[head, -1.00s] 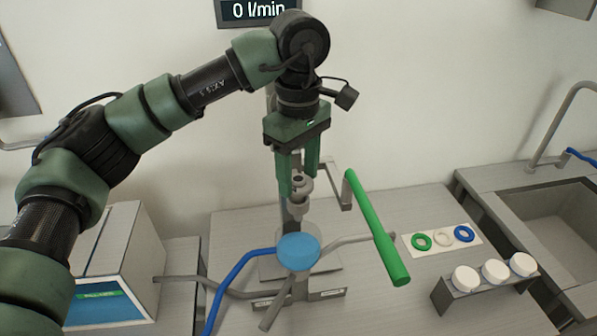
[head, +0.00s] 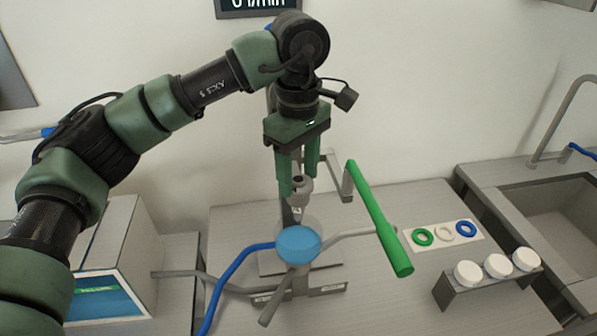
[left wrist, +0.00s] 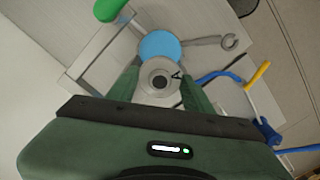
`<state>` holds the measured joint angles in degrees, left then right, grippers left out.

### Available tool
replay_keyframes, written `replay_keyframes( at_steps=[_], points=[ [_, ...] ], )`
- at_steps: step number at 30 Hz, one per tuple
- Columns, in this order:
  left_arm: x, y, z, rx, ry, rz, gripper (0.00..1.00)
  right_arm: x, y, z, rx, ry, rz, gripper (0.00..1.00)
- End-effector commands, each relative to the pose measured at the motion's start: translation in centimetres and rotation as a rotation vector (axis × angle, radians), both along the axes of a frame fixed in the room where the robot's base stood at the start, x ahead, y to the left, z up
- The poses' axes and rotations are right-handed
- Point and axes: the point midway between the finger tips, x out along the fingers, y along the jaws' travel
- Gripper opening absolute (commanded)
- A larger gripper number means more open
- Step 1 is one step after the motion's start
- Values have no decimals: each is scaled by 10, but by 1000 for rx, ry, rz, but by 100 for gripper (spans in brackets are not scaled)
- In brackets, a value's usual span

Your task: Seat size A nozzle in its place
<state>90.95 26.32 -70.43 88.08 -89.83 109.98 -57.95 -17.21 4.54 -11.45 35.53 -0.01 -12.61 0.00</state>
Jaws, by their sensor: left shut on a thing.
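My left gripper (head: 299,187) is shut on a small grey nozzle (head: 302,184). In the left wrist view the nozzle (left wrist: 156,84) sits between the two green fingers, its dark round opening facing the camera, with a letter A beside it. The gripper points down and holds the nozzle above a blue disc (head: 300,244) in the middle of the filling stand. The blue disc (left wrist: 160,46) also shows in the left wrist view, partly behind the nozzle. The fingers and nozzle hide the part of the stand directly below. My right gripper is not in view.
A thick green handle (head: 380,220) rises close to the right of the gripper. A blue hose (head: 235,268) runs left from the stand. Right are a card with coloured rings (head: 444,234), a rack (head: 470,287) of white caps and a sink (head: 550,220). A box stands left (head: 125,240).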

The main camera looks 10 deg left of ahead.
Motion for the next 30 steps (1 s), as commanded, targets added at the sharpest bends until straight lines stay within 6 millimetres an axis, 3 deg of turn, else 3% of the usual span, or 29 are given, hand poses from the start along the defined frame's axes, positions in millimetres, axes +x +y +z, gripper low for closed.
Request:
replay_keyframes(
  at_steps=[23, 24, 26, 30],
  points=[
    [0, 0, -4, 0, -1, 0, 0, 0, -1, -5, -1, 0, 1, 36],
    [0, 0, -3, 0, -1, 0, 62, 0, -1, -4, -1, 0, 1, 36],
    [0, 0, -3, 0, -1, 0, 76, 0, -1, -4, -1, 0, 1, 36],
    [0, 0, -3, 0, 0, 0, 76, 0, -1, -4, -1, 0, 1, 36]
  ],
)
